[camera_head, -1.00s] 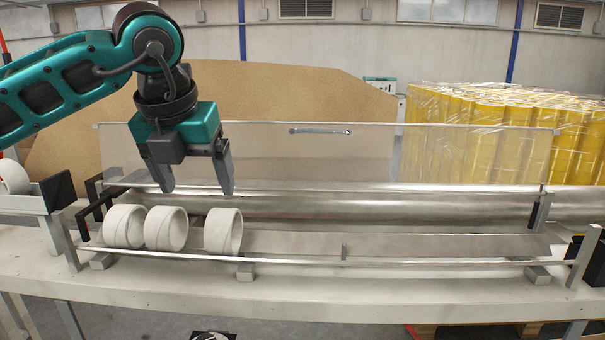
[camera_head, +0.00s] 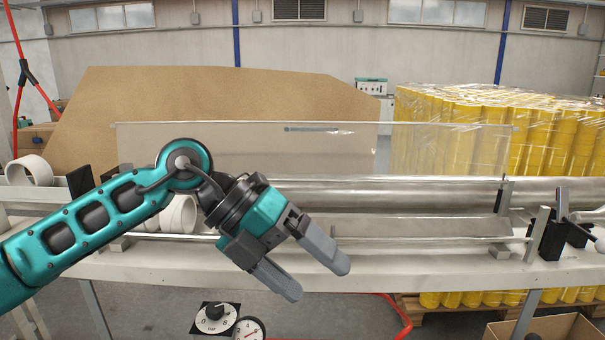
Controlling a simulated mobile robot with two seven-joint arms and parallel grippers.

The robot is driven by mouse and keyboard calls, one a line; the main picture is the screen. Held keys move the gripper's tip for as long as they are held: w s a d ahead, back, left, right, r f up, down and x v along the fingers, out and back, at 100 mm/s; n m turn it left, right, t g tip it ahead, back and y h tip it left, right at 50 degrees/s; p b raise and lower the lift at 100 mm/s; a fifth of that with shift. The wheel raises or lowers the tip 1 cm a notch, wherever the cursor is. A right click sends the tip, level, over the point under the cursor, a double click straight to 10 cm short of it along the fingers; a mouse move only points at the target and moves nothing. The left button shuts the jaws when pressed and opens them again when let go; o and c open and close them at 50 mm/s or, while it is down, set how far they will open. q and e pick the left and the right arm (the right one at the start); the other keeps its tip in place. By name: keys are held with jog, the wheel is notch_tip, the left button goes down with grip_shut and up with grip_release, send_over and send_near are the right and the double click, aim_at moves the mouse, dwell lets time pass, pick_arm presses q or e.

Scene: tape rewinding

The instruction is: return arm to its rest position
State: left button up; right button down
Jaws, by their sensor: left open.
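My left arm comes in from the left, low in front of the machine. Its left gripper (camera_head: 318,282) is open and empty, with grey fingers pointing down and to the right, in front of the bench edge. White tape rolls (camera_head: 178,215) sit on the machine's rail behind my arm, which hides part of them. Another white roll (camera_head: 30,170) stands at the far left. My right gripper is not in view.
The rewinding machine has a clear raised cover (camera_head: 260,150) and a metal roller (camera_head: 400,190). The white bench (camera_head: 400,270) runs across. Two dials (camera_head: 215,318) are at the bottom. Wrapped yellow rolls (camera_head: 480,140) and a cardboard box (camera_head: 560,330) are at right.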

pick_arm(q)
jog(key=s+d+r+n+h+p, duration=0.25)
jog(key=d+n+h, duration=0.3)
jog(key=h, duration=0.55)
jog(key=w+a+f+n+t+y, duration=0.3)
jog(key=a+f+n+t, duration=0.2)
jog(key=n+t, duration=0.45)
jog(key=w+a+f+n+t+y, duration=0.35)
jog(key=a+n+t, duration=0.25)
jog(key=n+t, duration=0.4)
jog(key=s+a+f+n+g+y+p, duration=0.1)
jog(key=s+a+f+n+y, duration=0.3)
jog(key=f, duration=0.3)
jog(key=s+a+f+n+g+y+p, duration=0.1)
jog(key=a+f+n+y, duration=0.2)
jog(key=f+n+y, duration=0.35)
jog(key=s+a+f+n+g+y, duration=0.1)
jog(key=s+a+f+g, duration=0.4)
jog(key=s+f, duration=0.6)
jog(key=shift+a+f+n, duration=0.35)
jog(key=shift+f+n, duration=0.1)
jog(key=shift+f, duration=0.1)
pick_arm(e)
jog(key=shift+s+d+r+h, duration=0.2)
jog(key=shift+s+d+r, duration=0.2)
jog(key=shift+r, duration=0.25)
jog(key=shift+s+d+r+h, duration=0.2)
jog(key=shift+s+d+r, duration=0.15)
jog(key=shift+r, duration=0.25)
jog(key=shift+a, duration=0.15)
